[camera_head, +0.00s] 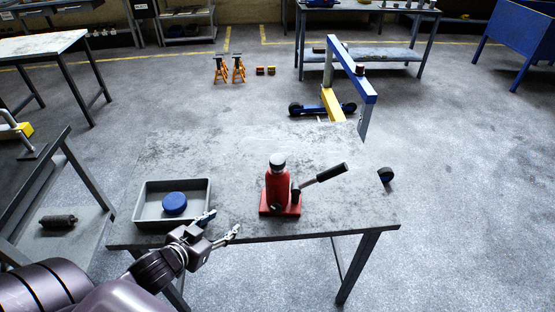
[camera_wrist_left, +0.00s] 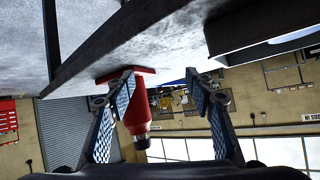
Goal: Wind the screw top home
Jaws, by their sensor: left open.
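A red bottle jack (camera_head: 277,188) stands upright on the grey worktable. Its screw top (camera_head: 277,161) is pale on top with a dark band below, and a black-gripped lever (camera_head: 325,174) slants up to the right. My left gripper (camera_head: 219,225) is open and empty near the table's front edge, left of the jack and apart from it. The left wrist view is upside down; there the red jack (camera_wrist_left: 137,110) shows between the spread fingers (camera_wrist_left: 160,115), beyond them, with its dark top pointing down. My right gripper is not in view.
A grey tray (camera_head: 150,213) holding a blue round disc (camera_head: 174,203) sits on the table's left, close to my left gripper. The table (camera_head: 345,210) is bare right of the jack. A blue and yellow crane (camera_head: 352,70) stands behind the table.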

